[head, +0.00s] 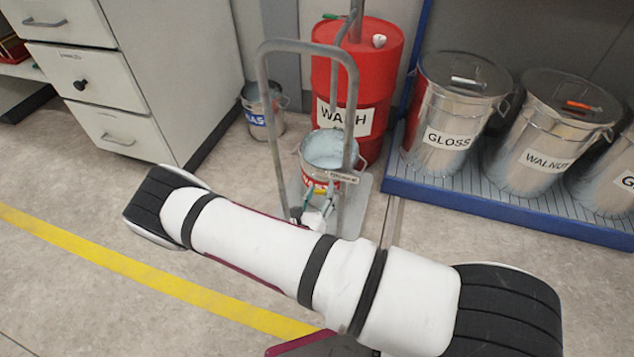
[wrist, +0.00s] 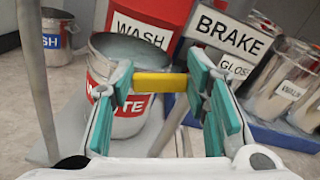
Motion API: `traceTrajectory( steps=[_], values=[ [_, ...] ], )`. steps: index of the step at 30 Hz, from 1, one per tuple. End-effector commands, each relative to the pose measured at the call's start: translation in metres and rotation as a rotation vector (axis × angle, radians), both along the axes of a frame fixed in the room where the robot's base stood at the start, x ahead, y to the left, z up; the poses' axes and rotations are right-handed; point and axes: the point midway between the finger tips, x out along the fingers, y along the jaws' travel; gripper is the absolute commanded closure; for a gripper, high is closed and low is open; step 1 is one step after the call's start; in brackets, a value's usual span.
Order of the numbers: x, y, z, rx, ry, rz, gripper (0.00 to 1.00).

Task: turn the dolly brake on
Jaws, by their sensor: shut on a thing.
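The dolly (head: 354,95) has a grey tubular handle frame and a low base plate. A bucket (head: 327,150) of pale paint stands on the plate; its red label, partly hidden, ends in "ITE" in the wrist view (wrist: 112,60). A white BRAKE sign (wrist: 232,33) shows behind my fingers. My gripper (head: 316,208) is low at the dolly's front. In the wrist view its teal pads are on both ends of a yellow bar (wrist: 160,83), apparently the brake pedal or lever, and shut on it. The bar's mounting is hidden.
A red WASH drum (head: 385,55) stands behind the dolly. Metal drums, such as GLOSS (head: 446,120), stand on a blue-edged pallet (head: 500,211) at the right. A small bucket (head: 263,112) and a drawer cabinet (head: 190,60) are at the left. The front floor is clear.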

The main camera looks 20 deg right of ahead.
Motion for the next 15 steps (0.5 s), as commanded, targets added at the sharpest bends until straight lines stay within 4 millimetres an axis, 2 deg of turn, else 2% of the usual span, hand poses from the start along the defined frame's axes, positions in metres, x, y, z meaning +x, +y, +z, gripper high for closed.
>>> traceTrajectory(
  steps=[15],
  values=[
    [-0.01,-0.009,-0.026,-0.397,0.29,0.001,1.0]
  ],
)
